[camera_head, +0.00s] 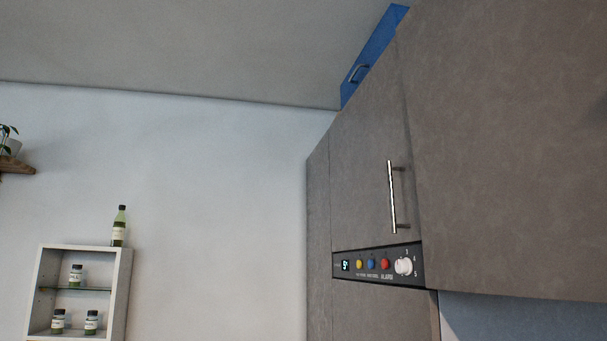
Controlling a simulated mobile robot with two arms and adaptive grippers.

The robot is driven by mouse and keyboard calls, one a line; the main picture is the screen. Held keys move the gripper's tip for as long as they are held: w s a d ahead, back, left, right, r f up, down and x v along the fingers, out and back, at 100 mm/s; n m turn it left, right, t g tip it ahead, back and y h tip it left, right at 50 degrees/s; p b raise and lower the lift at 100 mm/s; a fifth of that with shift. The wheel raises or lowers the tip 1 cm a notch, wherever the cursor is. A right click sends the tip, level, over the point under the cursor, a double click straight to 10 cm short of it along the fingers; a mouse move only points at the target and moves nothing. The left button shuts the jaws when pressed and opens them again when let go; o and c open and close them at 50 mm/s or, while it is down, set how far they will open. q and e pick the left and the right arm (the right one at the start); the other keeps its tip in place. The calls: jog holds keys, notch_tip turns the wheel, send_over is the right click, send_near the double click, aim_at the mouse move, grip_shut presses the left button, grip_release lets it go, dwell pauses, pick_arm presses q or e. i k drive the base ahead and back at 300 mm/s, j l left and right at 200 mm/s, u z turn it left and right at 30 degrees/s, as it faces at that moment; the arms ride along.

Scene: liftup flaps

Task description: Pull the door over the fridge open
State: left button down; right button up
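A blue door (374,57) sits high up, against the ceiling, above the tall grey-brown unit, with a small metal bar handle (359,72) near its lower edge. I see it at a steep angle, and its right part is hidden behind the nearer cabinet; it looks shut. Below it, a grey-brown door (358,170) of the tall unit carries an upright metal bar handle (392,197) and looks shut. A dark control panel (375,265) with coloured buttons and a white knob lies under that door. Neither of my grippers is in view.
A large grey-brown cabinet side (510,140) fills the right, close to the camera. A white wall shelf (122,290) with small jars and a green bottle (119,227) on top is at lower left. A plant shelf (17,167) shows at far left.

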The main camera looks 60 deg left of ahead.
aim_at(374, 201)
jog(key=u, duration=1.5)
